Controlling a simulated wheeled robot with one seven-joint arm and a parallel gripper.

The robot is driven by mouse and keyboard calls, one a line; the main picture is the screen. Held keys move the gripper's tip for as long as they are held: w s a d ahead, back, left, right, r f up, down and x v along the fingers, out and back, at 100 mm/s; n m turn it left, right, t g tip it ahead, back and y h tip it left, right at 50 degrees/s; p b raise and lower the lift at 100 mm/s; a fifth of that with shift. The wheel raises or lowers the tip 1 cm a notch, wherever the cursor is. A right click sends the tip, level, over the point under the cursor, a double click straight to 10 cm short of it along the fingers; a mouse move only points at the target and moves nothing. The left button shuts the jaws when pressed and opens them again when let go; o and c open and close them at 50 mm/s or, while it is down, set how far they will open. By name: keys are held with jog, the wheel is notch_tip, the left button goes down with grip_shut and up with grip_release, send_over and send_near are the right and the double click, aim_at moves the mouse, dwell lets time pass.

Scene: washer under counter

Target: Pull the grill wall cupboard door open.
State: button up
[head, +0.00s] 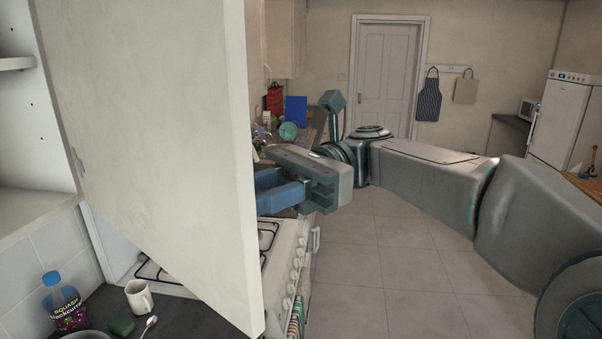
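A large pale wall cupboard door (155,130) stands swung open across the left of the head view, hinged at its left side. The open cupboard (30,130) shows at the far left, with white shelves. My gripper (266,190) is on the far side of the door, by its right edge, pointing left. Its blue fingers run behind the door edge, so the tips are hidden. I cannot tell whether they touch the door or hold a handle. No handle shows on the door's visible face.
A white cooker (290,270) with gas rings stands below the door. A squash bottle (62,302), a white mug (139,297), a green sponge (122,325) and a spoon (149,325) are on the dark counter. Tiled floor (370,270) is clear at the middle.

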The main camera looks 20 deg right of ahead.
jog(key=b+v, duration=0.2)
jog(key=v, duration=1.1)
jog(key=shift+d, duration=0.25)
jog(key=shift+w+r, duration=0.1)
